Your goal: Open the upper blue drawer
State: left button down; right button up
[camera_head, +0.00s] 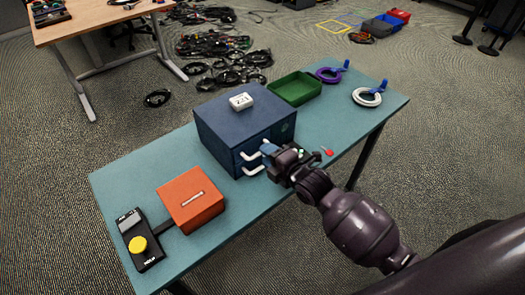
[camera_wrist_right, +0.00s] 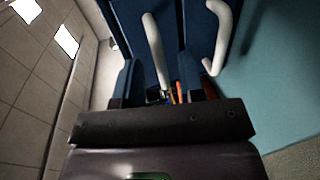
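The blue drawer cabinet (camera_head: 230,125) stands on the teal table, with two white handles on its front. My right gripper (camera_head: 270,150) is at the cabinet's front, beside the upper handle (camera_head: 250,155). The lower handle (camera_head: 254,171) is just below. In the right wrist view, my gripper's two blue fingers (camera_wrist_right: 160,85) are apart, with the upper white handle (camera_wrist_right: 155,45) between them and gaps on both sides. The lower handle (camera_wrist_right: 221,35) is outside the fingers, to the right. The upper drawer looks shut, though my gripper partly hides its front. My left gripper is out of view.
A white labelled box (camera_head: 241,101) sits on the cabinet. An orange box (camera_head: 190,200) and a black device with a yellow button (camera_head: 139,245) are at the left. A green tray (camera_head: 294,88) and purple (camera_head: 328,75) and white (camera_head: 367,97) cable coils are behind.

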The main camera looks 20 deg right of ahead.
jog(key=shift+x, duration=1.4)
grip_shut()
